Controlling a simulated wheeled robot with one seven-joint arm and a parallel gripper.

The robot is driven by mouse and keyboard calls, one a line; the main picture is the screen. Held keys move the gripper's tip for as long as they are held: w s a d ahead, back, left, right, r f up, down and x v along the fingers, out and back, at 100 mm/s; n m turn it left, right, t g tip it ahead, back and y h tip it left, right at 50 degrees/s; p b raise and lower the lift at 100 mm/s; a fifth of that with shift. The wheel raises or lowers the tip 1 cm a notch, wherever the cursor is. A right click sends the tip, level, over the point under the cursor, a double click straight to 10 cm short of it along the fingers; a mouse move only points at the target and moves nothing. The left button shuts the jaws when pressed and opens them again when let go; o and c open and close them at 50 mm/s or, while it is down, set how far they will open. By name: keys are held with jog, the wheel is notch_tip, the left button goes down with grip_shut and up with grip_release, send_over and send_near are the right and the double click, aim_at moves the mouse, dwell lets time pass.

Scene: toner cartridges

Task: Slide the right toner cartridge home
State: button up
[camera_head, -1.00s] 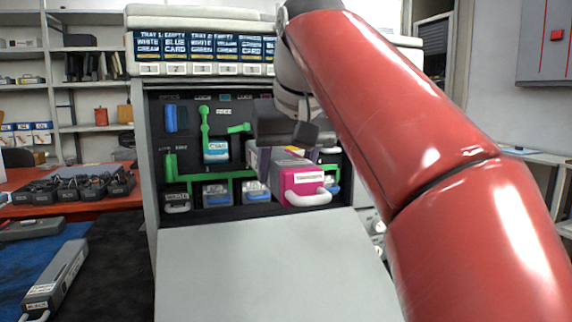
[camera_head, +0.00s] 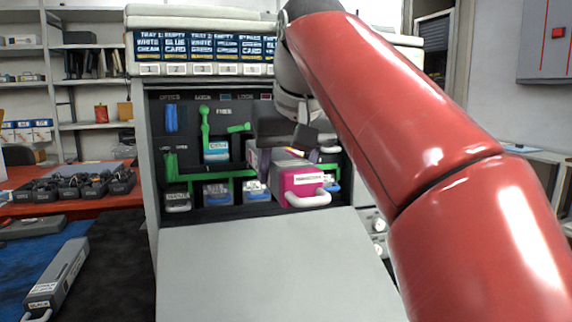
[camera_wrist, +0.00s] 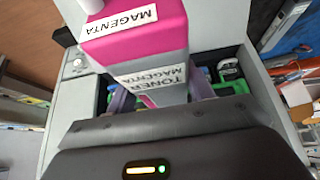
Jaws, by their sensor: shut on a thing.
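A magenta toner cartridge (camera_head: 303,183) with a grey body and white handle sits at the right part of the printer's dark open bay (camera_head: 235,130). Its magenta front end stands out toward me. My gripper (camera_head: 287,162) is shut on its grey body, behind the magenta end. In the wrist view, the fingers (camera_wrist: 160,97) lie on both sides of the cartridge (camera_wrist: 140,45). The cartridge's rear end and the slot mouth are hidden. A cyan-labelled cartridge (camera_head: 215,150) is in the bay to the left.
Green levers (camera_head: 206,125) and a green rail (camera_head: 180,182) lie left of the cartridge. Several blue-grey units sit low in the bay. A grey lowered door (camera_head: 265,265) lies in front. A black-labelled cartridge (camera_head: 60,275) rests on the left table.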

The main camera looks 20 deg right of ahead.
aim_at(278, 153)
jog(key=shift+w, duration=0.1)
jog(key=shift+w+p, duration=0.65)
jog(key=shift+w, duration=0.25)
jog(key=shift+w, duration=0.2)
jog(key=shift+w, duration=1)
jog(key=shift+w, duration=0.15)
jog(key=shift+w, duration=1.7)
jog(key=shift+f, duration=0.1)
